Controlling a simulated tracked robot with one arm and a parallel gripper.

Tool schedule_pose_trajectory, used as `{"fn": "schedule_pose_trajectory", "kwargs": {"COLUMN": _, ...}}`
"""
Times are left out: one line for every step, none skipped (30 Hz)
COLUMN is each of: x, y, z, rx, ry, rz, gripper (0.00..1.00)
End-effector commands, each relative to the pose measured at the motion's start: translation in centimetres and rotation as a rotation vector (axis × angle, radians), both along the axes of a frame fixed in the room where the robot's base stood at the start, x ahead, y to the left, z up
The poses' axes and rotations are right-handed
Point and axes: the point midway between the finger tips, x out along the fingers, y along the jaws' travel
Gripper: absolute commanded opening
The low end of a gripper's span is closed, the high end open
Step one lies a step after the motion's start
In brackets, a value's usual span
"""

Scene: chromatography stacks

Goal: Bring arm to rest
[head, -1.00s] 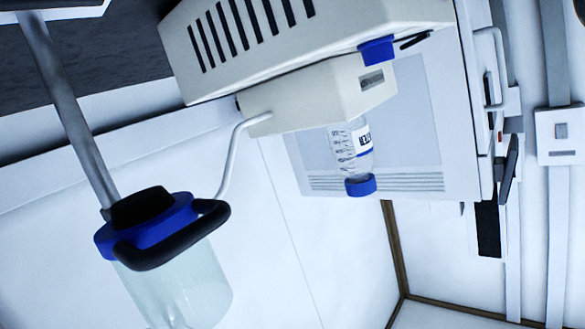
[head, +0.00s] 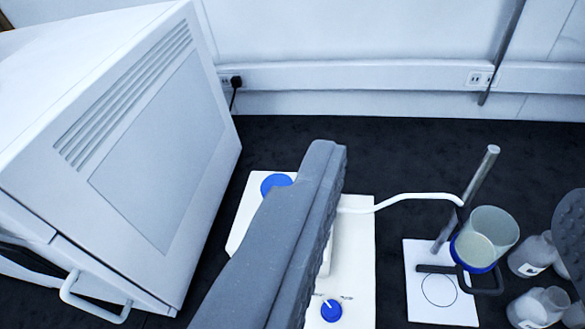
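My gripper (head: 452,182) shows as two grey fingers with ribbed pads. One finger reaches up through the middle of the picture, and the other is cut off by the right edge. They are wide apart with nothing held between them. Between them, farther down on the bench, a clear vessel with a blue collar (head: 485,236) sits on a metal stand with a white base (head: 425,307). A white instrument with a blue knob (head: 331,311) is partly hidden behind the left finger. A thin white tube (head: 418,197) runs from it toward the vessel.
A large white vented cabinet (head: 150,160) fills the left side. Several clear bottles (head: 540,305) stand at the lower right, near the right finger. The dark bench top (head: 390,150) is clear behind the stand, up to the white wall with sockets (head: 479,78).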

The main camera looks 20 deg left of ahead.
Motion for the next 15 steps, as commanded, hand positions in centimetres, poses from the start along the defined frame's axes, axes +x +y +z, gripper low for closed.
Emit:
{"fn": "schedule_pose_trajectory", "kwargs": {"x": -0.5, "y": 0.4, "z": 0.4, "rx": -0.035, "ry": -0.006, "rz": 0.000, "gripper": 0.59}}
{"fn": "schedule_pose_trajectory", "kwargs": {"x": -0.6, "y": 0.5, "z": 0.5, "rx": -0.047, "ry": -0.007, "rz": 0.000, "gripper": 0.59}}
{"fn": "schedule_pose_trajectory", "kwargs": {"x": -0.7, "y": 0.5, "z": 0.6, "rx": -0.057, "ry": -0.008, "rz": 0.000, "gripper": 0.59}}
{"fn": "schedule_pose_trajectory", "kwargs": {"x": -0.7, "y": 0.5, "z": 0.6, "rx": -0.061, "ry": -0.008, "rz": 0.000, "gripper": 0.59}}
{"fn": "schedule_pose_trajectory", "kwargs": {"x": -0.7, "y": 0.5, "z": 0.6, "rx": -0.061, "ry": -0.007, "rz": 0.000, "gripper": 0.59}}
{"fn": "schedule_pose_trajectory", "kwargs": {"x": -0.7, "y": 0.5, "z": 0.6, "rx": -0.060, "ry": -0.007, "rz": 0.000, "gripper": 0.59}}
{"fn": "schedule_pose_trajectory", "kwargs": {"x": -0.6, "y": 0.5, "z": 0.6, "rx": -0.059, "ry": -0.007, "rz": -0.001, "gripper": 0.59}}
{"fn": "schedule_pose_trajectory", "kwargs": {"x": -0.6, "y": 0.5, "z": 0.5, "rx": -0.059, "ry": -0.007, "rz": -0.001, "gripper": 0.59}}
{"fn": "schedule_pose_trajectory", "kwargs": {"x": -0.6, "y": 0.5, "z": 0.5, "rx": -0.058, "ry": -0.007, "rz": -0.001, "gripper": 0.59}}
{"fn": "schedule_pose_trajectory", "kwargs": {"x": -0.6, "y": 0.5, "z": 0.5, "rx": -0.057, "ry": -0.007, "rz": -0.001, "gripper": 0.59}}
{"fn": "schedule_pose_trajectory", "kwargs": {"x": -0.6, "y": 0.4, "z": 0.6, "rx": -0.057, "ry": -0.007, "rz": -0.001, "gripper": 0.59}}
{"fn": "schedule_pose_trajectory", "kwargs": {"x": -0.6, "y": 0.4, "z": 0.8, "rx": -0.056, "ry": -0.007, "rz": 0.000, "gripper": 0.59}}
{"fn": "schedule_pose_trajectory", "kwargs": {"x": -0.6, "y": 0.4, "z": 1.0, "rx": -0.056, "ry": -0.007, "rz": 0.000, "gripper": 0.59}}
{"fn": "schedule_pose_trajectory", "kwargs": {"x": -0.6, "y": 0.4, "z": 1.3, "rx": -0.056, "ry": -0.007, "rz": 0.000, "gripper": 0.59}}
{"fn": "schedule_pose_trajectory", "kwargs": {"x": -0.6, "y": 0.4, "z": 1.7, "rx": -0.055, "ry": -0.007, "rz": -0.001, "gripper": 0.59}}
